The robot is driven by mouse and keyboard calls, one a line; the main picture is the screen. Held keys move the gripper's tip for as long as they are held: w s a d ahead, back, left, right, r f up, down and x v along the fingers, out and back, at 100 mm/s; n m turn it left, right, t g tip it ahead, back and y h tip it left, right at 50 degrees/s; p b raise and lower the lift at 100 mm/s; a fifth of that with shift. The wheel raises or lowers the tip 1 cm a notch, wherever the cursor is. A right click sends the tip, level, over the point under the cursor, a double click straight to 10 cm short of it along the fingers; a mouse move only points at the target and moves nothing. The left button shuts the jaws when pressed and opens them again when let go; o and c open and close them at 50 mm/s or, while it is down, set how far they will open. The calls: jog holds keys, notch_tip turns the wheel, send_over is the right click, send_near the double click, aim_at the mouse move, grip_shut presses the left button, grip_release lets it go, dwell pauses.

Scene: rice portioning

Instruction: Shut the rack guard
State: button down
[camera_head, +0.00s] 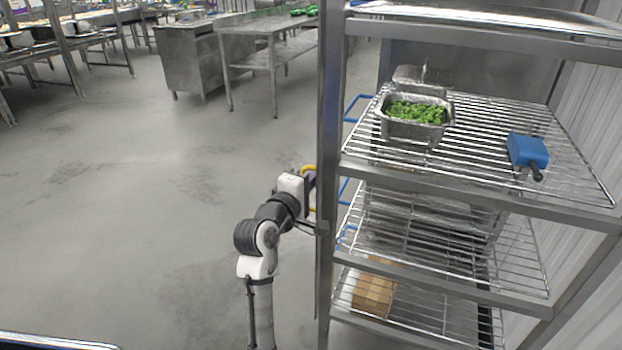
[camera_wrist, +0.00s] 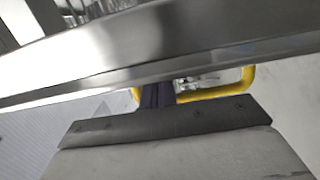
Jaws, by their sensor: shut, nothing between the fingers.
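The steel rack (camera_head: 480,196) stands on the right with wire shelves, its front-facing side open to the head camera. A tall, narrow steel upright (camera_head: 325,120) runs down its left edge; I cannot tell whether this is the guard seen edge-on. A yellow handle (camera_head: 309,168) shows beside it, partly hidden by my gripper (camera_head: 308,184). In the wrist view, the yellow handle (camera_wrist: 225,91) passes behind the dark fingers of my gripper (camera_wrist: 157,95). The fingers are shut and empty, close to the handle; contact is unclear. A broad steel bar (camera_wrist: 130,55) crosses that view.
The top wire shelf holds a metal pan of green food (camera_head: 416,116) and a blue-headed tool (camera_head: 527,150). A brown box (camera_head: 374,293) sits on a lower shelf. Blue handles (camera_head: 354,108) stick out at the rack's left. Open floor lies left; steel tables (camera_head: 270,30) stand behind.

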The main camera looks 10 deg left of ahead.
jog(key=shift+d+m+g+h+p, duration=0.3)
jog(key=shift+d+m+h+p, duration=0.1)
jog(key=shift+d+h+p, duration=0.3)
jog(key=shift+d, duration=0.15)
